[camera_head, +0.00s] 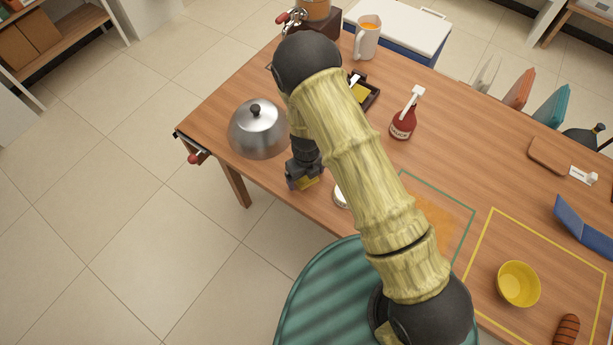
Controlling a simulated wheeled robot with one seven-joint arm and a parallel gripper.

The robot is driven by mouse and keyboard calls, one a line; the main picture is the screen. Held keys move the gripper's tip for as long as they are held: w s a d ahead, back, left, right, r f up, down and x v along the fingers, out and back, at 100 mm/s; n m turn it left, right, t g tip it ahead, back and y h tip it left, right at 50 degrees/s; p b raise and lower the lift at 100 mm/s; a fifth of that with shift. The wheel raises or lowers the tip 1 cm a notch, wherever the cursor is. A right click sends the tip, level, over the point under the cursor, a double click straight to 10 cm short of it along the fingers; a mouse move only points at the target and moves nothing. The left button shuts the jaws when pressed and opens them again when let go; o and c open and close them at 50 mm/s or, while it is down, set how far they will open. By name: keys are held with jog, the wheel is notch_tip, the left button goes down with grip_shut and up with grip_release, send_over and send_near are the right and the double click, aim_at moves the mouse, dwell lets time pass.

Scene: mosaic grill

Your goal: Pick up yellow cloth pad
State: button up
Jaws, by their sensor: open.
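My gripper (304,183) points down at the table's near left edge, just right of the steel dome. It is open. A small yellow patch, which looks like the yellow cloth pad (308,183), shows at its fingertips. The gripper hides most of it, so I cannot tell whether the fingers touch it. Another flat yellow piece (361,92) lies in a dark tray farther back, partly hidden by my arm.
A steel dome lid (258,130) stands left of the gripper. A white round item (341,196) sits to its right, partly behind my arm.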

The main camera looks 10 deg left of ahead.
jog(key=shift+c, duration=0.4)
jog(key=c, duration=1)
jog(key=shift+c, duration=0.2)
notch_tip(320, 180, up, 10)
jog(key=shift+r, duration=0.1)
jog(key=shift+o, duration=1.2)
jog(key=shift+c, duration=0.4)
